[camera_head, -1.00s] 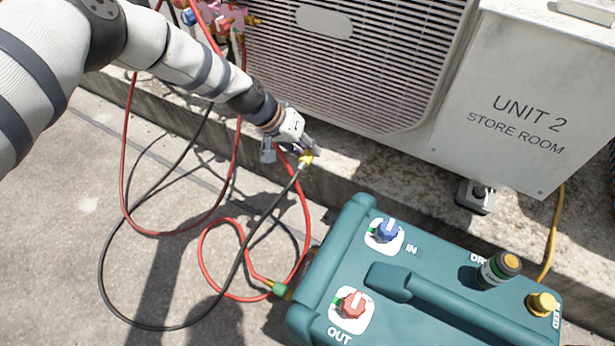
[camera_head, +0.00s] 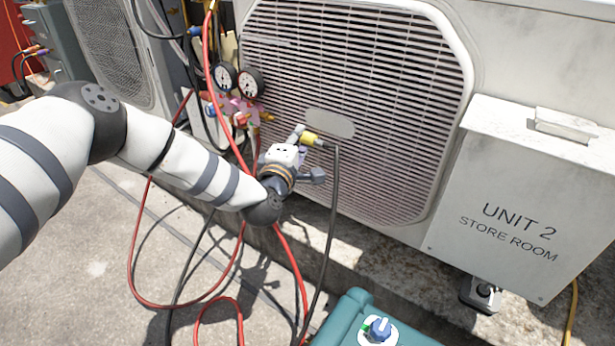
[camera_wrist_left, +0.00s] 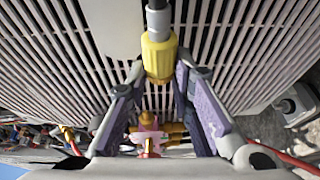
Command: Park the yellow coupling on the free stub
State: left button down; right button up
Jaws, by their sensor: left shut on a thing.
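My left gripper (camera_head: 299,144) is shut on the yellow coupling (camera_head: 309,139) and holds it up in front of the condenser grille. A black hose (camera_head: 335,190) hangs from the coupling's right end. In the left wrist view the coupling (camera_wrist_left: 158,58) sits between the fingertips, with the hose running up from it. The pink manifold (camera_head: 238,108) is left of my gripper and apart from it. A brass stub (camera_head: 268,117) sticks out of its right side with nothing visible on it. The manifold (camera_wrist_left: 150,138) also shows beyond the fingers in the left wrist view. My right gripper is out of view.
Two gauges (camera_head: 237,80) sit above the manifold. Red hoses (camera_head: 290,265) loop near my left arm. The condenser grille (camera_head: 370,90) stands close behind the gripper. The teal machine (camera_head: 345,318) is at the bottom, and the grey store-room box (camera_head: 520,200) at right.

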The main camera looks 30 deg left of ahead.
aim_at(269, 119)
pick_arm(q)
jog(key=shift+w+a+r+n+y, duration=0.1)
jog(key=shift+a+r+n+y, duration=0.15)
jog(key=shift+r, duration=0.25)
jog(key=shift+a+r+n+y, duration=0.15)
jog(key=shift+a+r+y, duration=0.15)
jog(key=shift+r, duration=0.2)
jog(key=shift+w+a+f+b, duration=0.15)
jog(key=shift+a+b, duration=0.1)
jog(key=shift+a, duration=0.85)
jog(key=shift+w+a+r+b, duration=0.15)
jog(key=shift+a+b, duration=0.1)
jog(key=shift+a, duration=1.05)
jog(key=shift+s, duration=0.1)
jog(key=shift+w+a, duration=0.2)
jog(key=shift+a, duration=1.2)
jog(key=c, duration=1.3)
grip_release()
